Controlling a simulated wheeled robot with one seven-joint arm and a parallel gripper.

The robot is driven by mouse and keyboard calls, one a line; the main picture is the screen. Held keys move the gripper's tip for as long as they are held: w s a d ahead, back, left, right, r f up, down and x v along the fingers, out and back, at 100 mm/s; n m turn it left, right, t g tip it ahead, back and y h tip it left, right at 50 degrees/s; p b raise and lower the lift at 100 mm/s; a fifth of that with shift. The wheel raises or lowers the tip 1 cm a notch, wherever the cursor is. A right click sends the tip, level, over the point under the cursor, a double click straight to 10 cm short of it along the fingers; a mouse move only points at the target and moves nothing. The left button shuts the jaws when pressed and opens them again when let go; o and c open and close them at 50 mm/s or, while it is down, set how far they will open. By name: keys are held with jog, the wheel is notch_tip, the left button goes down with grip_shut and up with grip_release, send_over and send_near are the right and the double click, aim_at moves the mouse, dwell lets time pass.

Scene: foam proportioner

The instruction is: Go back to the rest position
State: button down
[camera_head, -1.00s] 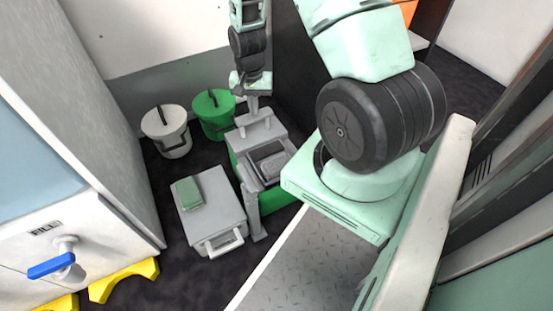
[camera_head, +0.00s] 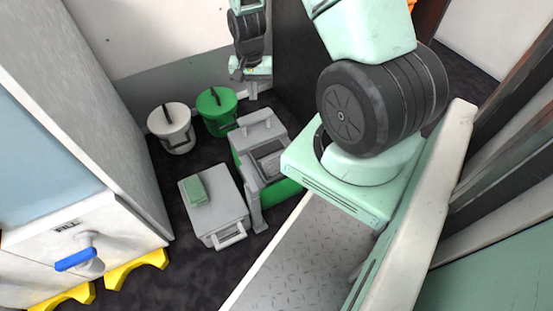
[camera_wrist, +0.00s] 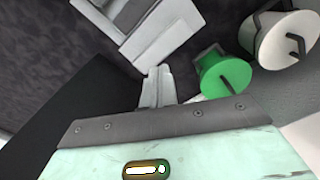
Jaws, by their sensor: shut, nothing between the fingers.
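My gripper (camera_head: 252,94) hangs in the upper middle of the head view, above and behind a grey and green machine (camera_head: 245,160). It looks empty, with its fingers together and clear of the machine. In the wrist view my gripper (camera_wrist: 156,88) shows as two pale grey fingers side by side, holding nothing. The grey top of the machine (camera_wrist: 165,35) shows beyond them. My arm hides how the wrist joins the upper links in the head view.
A white bucket (camera_head: 171,128) and a green bucket (camera_head: 216,110) stand by the back wall. A grey case (camera_head: 222,208) with a green block (camera_head: 193,190) on top lies on the floor. The cabinet at left has a blue-handled tap (camera_head: 76,259) and yellow feet (camera_head: 136,268).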

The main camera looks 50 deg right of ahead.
dwell(0.4)
jog(key=a+r+n+y+p, duration=0.1)
jog(key=a+r+n, duration=0.3)
jog(key=a+r, duration=0.45)
jog(key=a+r+n+p, duration=0.1)
jog(key=a+r+n, duration=0.4)
jog(key=a, duration=0.6)
jog(key=s+a+r+n+p, duration=0.1)
jog(key=s+a+r+n, duration=0.5)
jog(key=s, duration=0.4)
jog(key=s+a+r+n+p, duration=0.2)
jog(key=s+a+r+n, duration=0.2)
jog(key=s+a+r, duration=0.4)
notch_tip(320, 180, up, 37)
jog(key=p, duration=3.7)
jog(key=shift+s+a, duration=0.3)
jog(key=shift+f, duration=0.15)
